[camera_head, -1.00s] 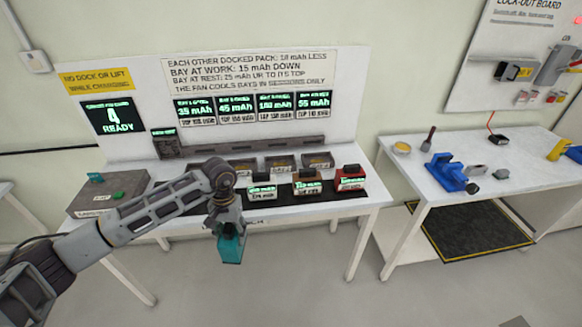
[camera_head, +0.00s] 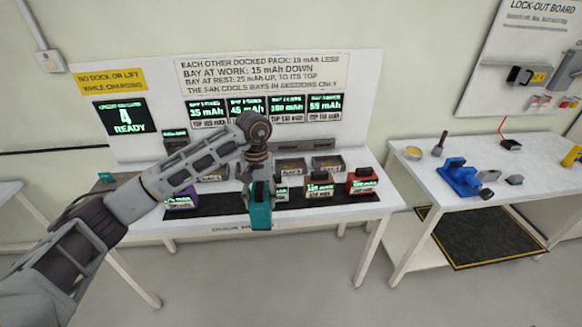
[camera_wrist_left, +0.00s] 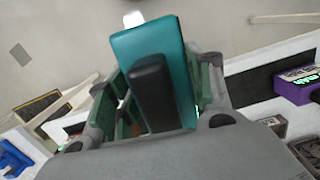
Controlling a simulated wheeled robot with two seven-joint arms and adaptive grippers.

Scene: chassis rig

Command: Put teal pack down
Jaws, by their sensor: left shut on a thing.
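The teal pack (camera_head: 261,207) hangs upright in my left gripper (camera_head: 260,185), in front of the charging table. In the left wrist view the teal pack (camera_wrist_left: 160,70) with its black handle sits between the green-padded fingers of the gripper (camera_wrist_left: 150,95), which is shut on it. In the head view it overlaps the dark mat (camera_head: 222,205) on the table; I cannot tell how high it is above it. A purple pack (camera_head: 181,200), a brown pack (camera_head: 319,188) and a red pack (camera_head: 361,182) stand on the mat. Another pack is mostly hidden behind the teal one. My right gripper is not in view.
Bays (camera_head: 328,165) line the back of the table under several green displays (camera_head: 287,106). My left arm covers part of the table's left side. A second table (camera_head: 440,190) at the right carries a blue vise-like tool (camera_head: 458,178). Open mat shows left of the teal pack.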

